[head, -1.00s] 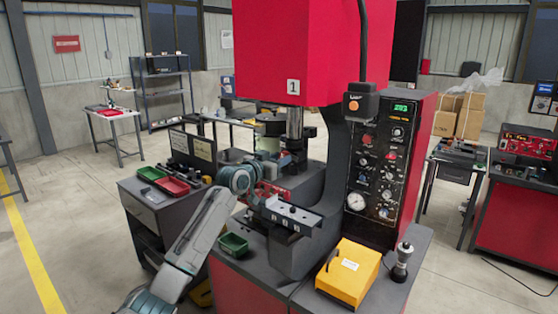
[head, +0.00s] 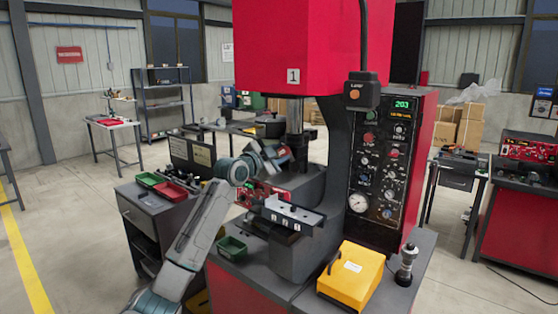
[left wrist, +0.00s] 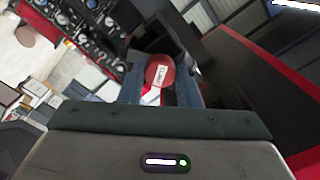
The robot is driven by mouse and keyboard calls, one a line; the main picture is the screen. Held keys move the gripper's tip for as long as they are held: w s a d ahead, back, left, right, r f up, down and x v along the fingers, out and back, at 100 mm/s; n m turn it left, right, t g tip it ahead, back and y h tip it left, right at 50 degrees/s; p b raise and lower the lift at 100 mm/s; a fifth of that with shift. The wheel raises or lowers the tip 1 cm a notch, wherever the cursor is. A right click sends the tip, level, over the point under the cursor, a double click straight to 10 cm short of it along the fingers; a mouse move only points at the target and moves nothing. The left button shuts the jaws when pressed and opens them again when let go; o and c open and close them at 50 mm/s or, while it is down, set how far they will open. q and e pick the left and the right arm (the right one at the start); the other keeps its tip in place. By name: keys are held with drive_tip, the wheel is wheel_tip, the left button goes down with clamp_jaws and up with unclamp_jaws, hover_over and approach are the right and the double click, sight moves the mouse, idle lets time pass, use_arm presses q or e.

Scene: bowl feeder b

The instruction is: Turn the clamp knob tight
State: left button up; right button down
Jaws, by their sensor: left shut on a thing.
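My left gripper (head: 282,157) reaches in from the left to the middle of the press, in front of its column. In the left wrist view, a red round knob with a white label (left wrist: 160,75) sits between the fingers of the left gripper (left wrist: 160,88), which is shut on it. I take this as the clamp knob. In the head view the gripper and wrist largely hide the knob, so its turn angle cannot be read. My right gripper is not in view.
The red press (head: 300,50) stands over the work spot. A dark rail with small pale parts (head: 290,214) lies just below the gripper. A green bin (head: 231,248) and a yellow box (head: 350,273) stand on the bench. A side cabinet (head: 150,222) carries red and green trays.

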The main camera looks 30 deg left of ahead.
use_arm(q)
drive_tip(key=m+b, duration=0.1)
drive_tip(key=m, duration=0.2)
drive_tip(key=shift+r+m+b, duration=0.15)
drive_tip(key=shift+m+b, duration=0.15)
drive_tip(key=shift+m, duration=1.3)
drive_tip(key=o, duration=1)
drive_tip(key=shift+a, duration=0.1)
drive_tip(key=shift+s, duration=0.1)
